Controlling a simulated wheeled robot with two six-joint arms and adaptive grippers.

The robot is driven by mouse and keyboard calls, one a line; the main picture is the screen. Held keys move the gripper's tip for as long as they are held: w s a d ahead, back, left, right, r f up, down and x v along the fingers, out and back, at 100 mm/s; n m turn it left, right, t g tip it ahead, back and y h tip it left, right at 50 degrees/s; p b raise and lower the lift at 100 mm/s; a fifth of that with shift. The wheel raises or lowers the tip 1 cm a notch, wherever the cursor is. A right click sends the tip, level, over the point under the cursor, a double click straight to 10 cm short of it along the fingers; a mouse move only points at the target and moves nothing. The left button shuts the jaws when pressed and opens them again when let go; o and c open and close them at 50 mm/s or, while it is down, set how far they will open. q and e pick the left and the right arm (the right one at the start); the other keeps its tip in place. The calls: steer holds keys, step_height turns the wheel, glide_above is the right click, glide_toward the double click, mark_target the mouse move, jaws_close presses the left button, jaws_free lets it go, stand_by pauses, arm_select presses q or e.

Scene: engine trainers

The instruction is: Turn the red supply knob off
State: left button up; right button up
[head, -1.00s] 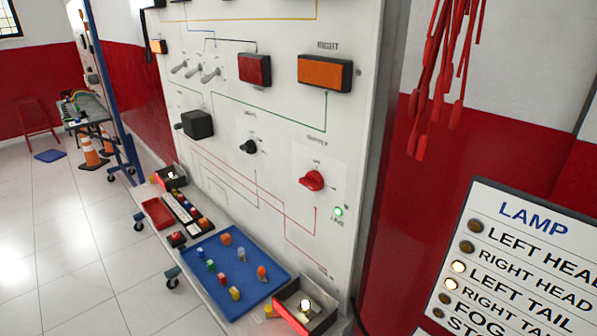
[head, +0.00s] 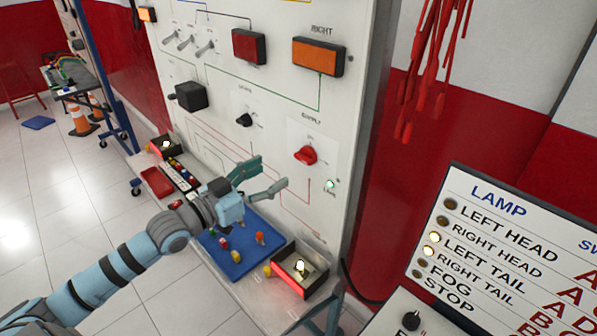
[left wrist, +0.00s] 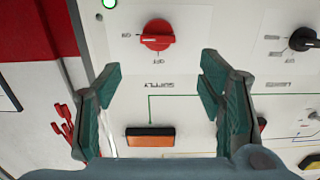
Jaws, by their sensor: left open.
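The red supply knob (head: 305,155) is on the white panel (head: 275,85), above the lit green lamp (head: 330,184). My left gripper (head: 266,178) is open and empty, below and left of the knob in the head view, apart from it. In the left wrist view the red knob (left wrist: 157,34) shows upside down with its "SUPPLY" label, beyond and between the open fingers of my left gripper (left wrist: 160,85). Its handle lies roughly sideways there, toward the "ON" mark. The green lamp (left wrist: 110,4) glows beside it. My right gripper is not in view.
A smaller black knob (head: 244,120) sits left of the red one. A blue tray (head: 232,262) with small bulbs and a red box with a lit bulb (head: 300,266) stand on the ledge below. Red leads (head: 425,70) hang at right, above a lamp board (head: 490,250).

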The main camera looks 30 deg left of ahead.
mark_target(301, 158)
arm_select(q)
steer(key=x, duration=0.1)
steer(key=b+x, duration=0.1)
steer(key=x, duration=0.1)
steer(key=b+x, duration=0.1)
steer(key=shift+w+d+f, duration=0.2)
steer(key=shift+w+f, duration=0.15)
steer(key=shift+f, duration=0.05)
steer(key=x, duration=0.5)
steer(key=shift+w+d+r, duration=0.15)
steer(key=shift+r, duration=0.1)
steer(key=shift+p, duration=0.3)
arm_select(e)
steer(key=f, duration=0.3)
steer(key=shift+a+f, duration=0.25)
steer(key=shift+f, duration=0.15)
arm_select(q)
steer(key=c, duration=1.1)
steer(key=shift+c, duration=0.2)
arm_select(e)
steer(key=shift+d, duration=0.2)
